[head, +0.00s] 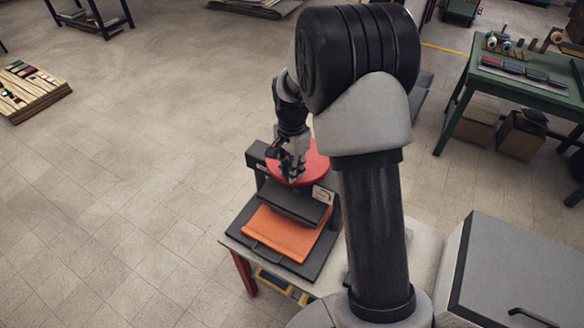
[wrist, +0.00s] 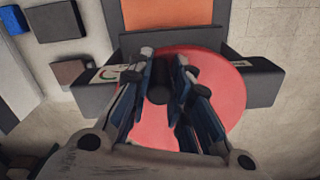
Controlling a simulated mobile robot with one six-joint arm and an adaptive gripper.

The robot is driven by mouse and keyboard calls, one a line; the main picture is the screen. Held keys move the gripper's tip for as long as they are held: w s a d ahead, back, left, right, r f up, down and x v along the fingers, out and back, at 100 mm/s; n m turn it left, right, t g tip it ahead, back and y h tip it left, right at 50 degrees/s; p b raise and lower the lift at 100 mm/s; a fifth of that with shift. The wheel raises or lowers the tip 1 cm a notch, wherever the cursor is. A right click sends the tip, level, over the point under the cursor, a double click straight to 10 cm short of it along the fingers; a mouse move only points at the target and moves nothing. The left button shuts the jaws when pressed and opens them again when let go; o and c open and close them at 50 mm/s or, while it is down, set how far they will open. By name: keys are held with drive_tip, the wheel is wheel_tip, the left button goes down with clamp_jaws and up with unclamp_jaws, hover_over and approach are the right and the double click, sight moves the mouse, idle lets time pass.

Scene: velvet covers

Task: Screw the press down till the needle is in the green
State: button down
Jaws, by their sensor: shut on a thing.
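The press (head: 290,205) stands on a small table, with a dark frame and a red round handwheel (head: 312,162) on top. An orange cover (head: 282,232) lies on its dark base plate, partly under the upper plate. My gripper (head: 292,172) is over the wheel, pointing down. In the wrist view my gripper (wrist: 165,92) is shut on the dark knob (wrist: 158,88) on the red wheel (wrist: 215,95). The gauge (wrist: 108,74) is a white plate with a coloured arc at the wheel's left, partly cut off by a finger. I cannot read its needle.
The press table (head: 245,240) has red legs. A grey cabinet (head: 510,270) stands at the lower right. A green workbench (head: 520,80) with spools and boxes beneath is at the upper right. A pallet with stacked pieces (head: 30,88) lies at the left. The floor between is clear.

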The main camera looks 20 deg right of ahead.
idle(0.4)
drive_tip(key=shift+w+a+m, duration=0.3)
drive_tip(key=shift+a+m, duration=0.05)
drive_tip(key=shift+m, duration=0.25)
drive_tip(key=shift+w+a+p, duration=0.4)
drive_tip(key=shift+w, duration=0.1)
drive_tip(key=c, duration=1.4)
unclamp_jaws()
drive_tip(key=shift+c, duration=0.2)
wheel_tip(320, 180, up, 12)
